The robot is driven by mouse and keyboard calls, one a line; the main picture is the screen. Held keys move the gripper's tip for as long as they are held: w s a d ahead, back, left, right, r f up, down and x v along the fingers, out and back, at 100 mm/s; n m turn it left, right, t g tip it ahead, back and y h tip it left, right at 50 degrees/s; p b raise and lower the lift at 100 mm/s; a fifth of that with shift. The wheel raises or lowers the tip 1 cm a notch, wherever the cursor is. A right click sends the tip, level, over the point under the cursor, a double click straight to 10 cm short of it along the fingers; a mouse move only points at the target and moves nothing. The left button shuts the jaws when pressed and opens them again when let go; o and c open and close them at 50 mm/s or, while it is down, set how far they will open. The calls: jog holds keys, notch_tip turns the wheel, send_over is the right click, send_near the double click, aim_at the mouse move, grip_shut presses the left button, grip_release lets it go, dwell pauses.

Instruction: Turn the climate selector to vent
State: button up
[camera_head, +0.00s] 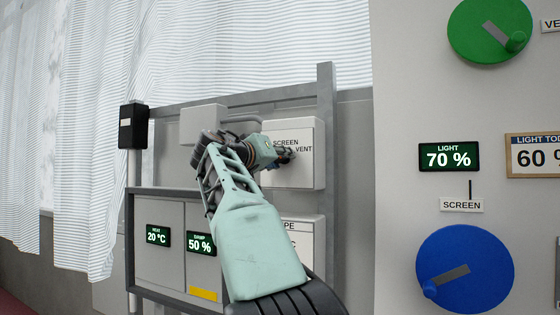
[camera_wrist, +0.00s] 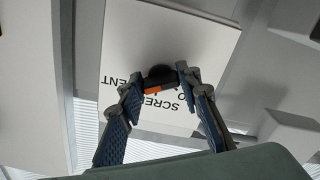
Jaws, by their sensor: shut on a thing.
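The climate selector is a white box (camera_head: 306,168) on the grey frame, lettered SCREEN and VENT. The box also fills the middle of the wrist view (camera_wrist: 190,40), its letters upside down. A dark knob with an orange-red mark (camera_wrist: 160,88) sits on its face. My gripper (camera_wrist: 158,86) has its two blue fingers shut on this knob, one on each side. In the head view my gripper (camera_head: 284,154) reaches the box face from the left and mostly hides the knob. Which label the mark points to, I cannot tell.
A wall panel at right carries a green dial (camera_head: 480,25), a blue dial (camera_head: 480,280) and a display reading LIGHT 70 % (camera_head: 448,156). A second white box (camera_head: 302,235) sits below the selector. A black box (camera_head: 133,126) stands left.

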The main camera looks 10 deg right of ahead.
jog(key=o, duration=1.2)
jog(key=shift+c, duration=0.2)
jog(key=v, duration=1.2)
